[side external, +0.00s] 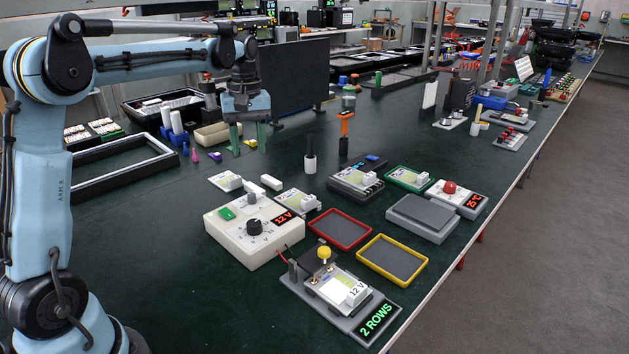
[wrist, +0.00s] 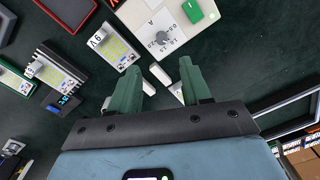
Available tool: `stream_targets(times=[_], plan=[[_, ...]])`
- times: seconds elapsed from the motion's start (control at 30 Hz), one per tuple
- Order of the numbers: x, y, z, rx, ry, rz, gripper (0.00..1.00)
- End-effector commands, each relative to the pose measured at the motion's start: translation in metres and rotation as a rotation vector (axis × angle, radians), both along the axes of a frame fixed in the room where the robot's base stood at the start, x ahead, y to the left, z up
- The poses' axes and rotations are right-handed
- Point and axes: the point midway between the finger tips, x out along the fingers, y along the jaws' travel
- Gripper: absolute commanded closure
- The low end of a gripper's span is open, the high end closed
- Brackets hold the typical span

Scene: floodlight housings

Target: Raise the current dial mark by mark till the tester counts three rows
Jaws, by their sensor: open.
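The white supply box (side external: 240,250) stands mid-table with a green switch (side external: 227,213), a grey dial (side external: 253,199), a black dial (side external: 254,226) and a red "12 V" display (side external: 283,218). In the wrist view the grey current dial (wrist: 166,38) sits by an "A" and numbers; its exact setting is too small to read. The tester (side external: 345,300) has a yellow knob (side external: 324,252), holds a board marked 12 V (side external: 345,290), and its green display (side external: 376,319) reads 2 ROWS. My gripper (side external: 248,150) is open and empty, above the table behind the box; its fingers (wrist: 160,66) also show in the wrist view.
A red-rimmed tray (side external: 340,230) and a yellow-rimmed tray (side external: 392,260) lie right of the box. Loose boards (side external: 296,203) and white blocks (side external: 271,182) lie behind it. A black-and-white holder (side external: 310,160) and an orange-topped tool (side external: 345,130) stand upright nearby. The front-left table is clear.

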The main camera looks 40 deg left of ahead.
Motion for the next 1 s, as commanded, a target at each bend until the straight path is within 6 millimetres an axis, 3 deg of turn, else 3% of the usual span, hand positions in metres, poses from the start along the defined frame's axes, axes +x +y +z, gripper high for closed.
stream_targets(times=[0.27, 0.8, 1.0], plan=[[0.002, 0.006, -0.014, -0.004, 0.014, 0.028, 0.52], [-0.001, 0.007, -0.099, -0.004, 0.013, 0.025, 0.52], [-0.002, 0.007, -0.118, -0.004, 0.013, 0.025, 0.52]])
